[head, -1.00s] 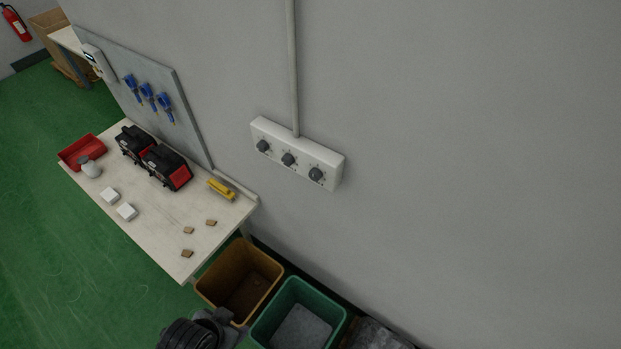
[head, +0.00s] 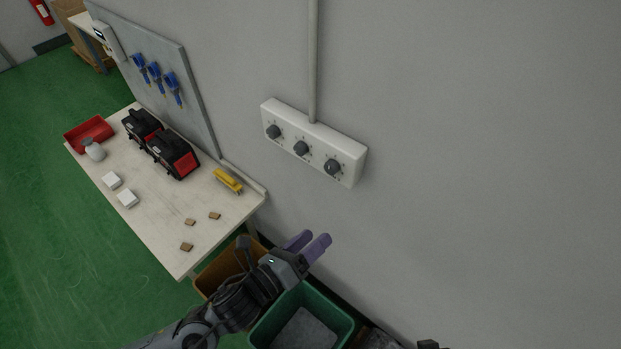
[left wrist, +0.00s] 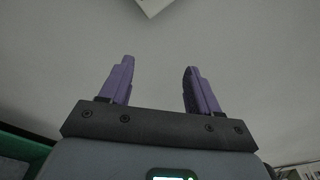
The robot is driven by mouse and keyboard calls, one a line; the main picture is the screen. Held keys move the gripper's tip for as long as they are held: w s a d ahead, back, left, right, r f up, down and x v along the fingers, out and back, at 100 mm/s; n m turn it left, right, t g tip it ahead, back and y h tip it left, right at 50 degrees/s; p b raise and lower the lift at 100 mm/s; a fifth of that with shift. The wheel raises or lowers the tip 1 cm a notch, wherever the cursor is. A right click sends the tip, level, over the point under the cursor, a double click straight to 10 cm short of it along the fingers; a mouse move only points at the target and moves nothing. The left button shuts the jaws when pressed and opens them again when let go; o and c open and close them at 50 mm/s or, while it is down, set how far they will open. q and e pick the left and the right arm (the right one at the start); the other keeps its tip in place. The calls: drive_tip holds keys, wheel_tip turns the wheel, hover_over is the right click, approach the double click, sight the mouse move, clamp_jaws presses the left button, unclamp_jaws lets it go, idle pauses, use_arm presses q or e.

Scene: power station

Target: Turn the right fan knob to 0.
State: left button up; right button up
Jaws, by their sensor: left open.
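A white control box (head: 350,157) with three dark round knobs is fixed to the grey wall in the head view. The right knob (head: 333,167) is at the box's right end; its setting is too small to read. The middle knob (head: 301,148) and left knob (head: 273,132) sit beside it. My left gripper (head: 309,243), with purple fingers, is open and empty, below the box and apart from it. In the left wrist view its fingers (left wrist: 157,80) are spread, with a white corner, likely of the box, at the top edge. My right gripper cannot be made out.
A workbench (head: 160,238) on the left holds two black-red devices (head: 172,155), a red tray (head: 88,134) and a yellow tool (head: 227,180). A brown bin and a green bin (head: 342,323) stand below. A pipe (head: 312,60) runs up from the box. The wall around it is clear.

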use_arm(q)
drive_tip(key=w+a+m+b, duration=0.2)
drive_tip(key=w+a, duration=0.1)
drive_tip(key=w, duration=0.1)
drive_tip(key=m+t, duration=0.1)
approach(329, 170)
drive_tip(key=p+x, duration=0.2)
drive_tip(key=x, duration=0.5)
drive_tip(key=shift+w+d+f, duration=0.1)
drive_tip(key=shift+w+d, duration=0.3)
drive_tip(key=shift+w, duration=0.2)
use_arm(e)
drive_tip(key=shift+w+a+f, duration=0.15)
drive_tip(key=shift+f, duration=0.35)
use_arm(q)
drive_tip(key=c, duration=1)
drive_tip(key=shift+c, duration=0.2)
use_arm(e)
drive_tip(key=shift+a, duration=0.1)
